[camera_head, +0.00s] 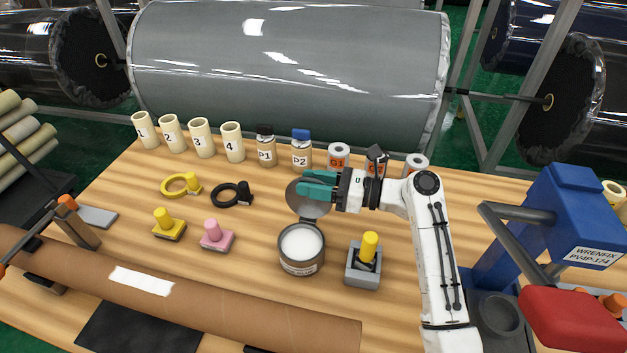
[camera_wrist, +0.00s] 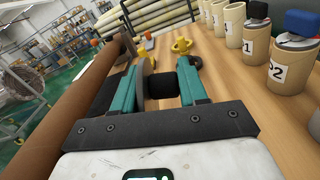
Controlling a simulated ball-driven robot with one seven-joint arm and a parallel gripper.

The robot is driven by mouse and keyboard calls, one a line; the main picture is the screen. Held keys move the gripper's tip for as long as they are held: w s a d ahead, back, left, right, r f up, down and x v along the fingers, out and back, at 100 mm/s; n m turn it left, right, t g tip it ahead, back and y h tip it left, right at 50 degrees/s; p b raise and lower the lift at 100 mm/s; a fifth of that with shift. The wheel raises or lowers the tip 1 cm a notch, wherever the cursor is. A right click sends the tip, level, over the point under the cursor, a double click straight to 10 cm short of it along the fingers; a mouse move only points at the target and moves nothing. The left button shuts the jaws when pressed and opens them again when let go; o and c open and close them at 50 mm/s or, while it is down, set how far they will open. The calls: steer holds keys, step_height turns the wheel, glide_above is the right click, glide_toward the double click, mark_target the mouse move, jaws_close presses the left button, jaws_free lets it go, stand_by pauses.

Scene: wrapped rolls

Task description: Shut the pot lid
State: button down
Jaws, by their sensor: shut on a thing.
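The pot (camera_head: 302,262) is a round tin with a pale label band and white contents, standing on the bench. Its grey lid (camera_head: 310,209) stands raised, roughly upright, at the pot's back rim. My gripper (camera_head: 303,188) reaches in from the right and its teal fingers cover the lid's upper part. In the wrist view the lid (camera_wrist: 147,72) shows nearly edge-on beside the left finger, with a dark block between the fingers. My gripper (camera_wrist: 158,82) is shut on the lid; the exact contact is partly hidden.
A grey block with a yellow knob (camera_head: 369,249) stands right of the pot. Yellow and pink stamps (camera_head: 216,236) stand to the left. Numbered cups and jars (camera_head: 233,141) line the back. A long brown tube (camera_head: 200,305) crosses the front; a blue press (camera_head: 553,225) stands right.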

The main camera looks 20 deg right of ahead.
steer(key=shift+s+a+r+n+p, duration=0.2)
steer(key=shift+s+n+p, duration=0.1)
steer(key=shift+n+p, duration=0.2)
steer(key=shift+s+a+r+n+p, duration=0.15)
steer(key=shift+s+r+n+p, duration=0.1)
steer(key=shift+n+p, duration=0.25)
steer(key=shift+s+a+n+p, duration=0.35)
steer(key=shift+s+n, duration=0.15)
steer(key=shift+n, duration=0.3)
steer(key=shift+s+a+f+n+p, duration=0.1)
steer(key=shift+s+a+n, duration=0.2)
steer(key=shift+n, duration=0.25)
steer(key=shift+s+a+n+p, duration=0.15)
steer(key=shift+s+n, duration=0.2)
steer(key=shift+n, duration=0.15)
steer(key=shift+s+a+f+n+p, duration=0.1)
steer(key=shift+s+a+n, duration=0.2)
steer(key=shift+n, duration=0.25)
steer(key=c, duration=0.8)
jaws_free()
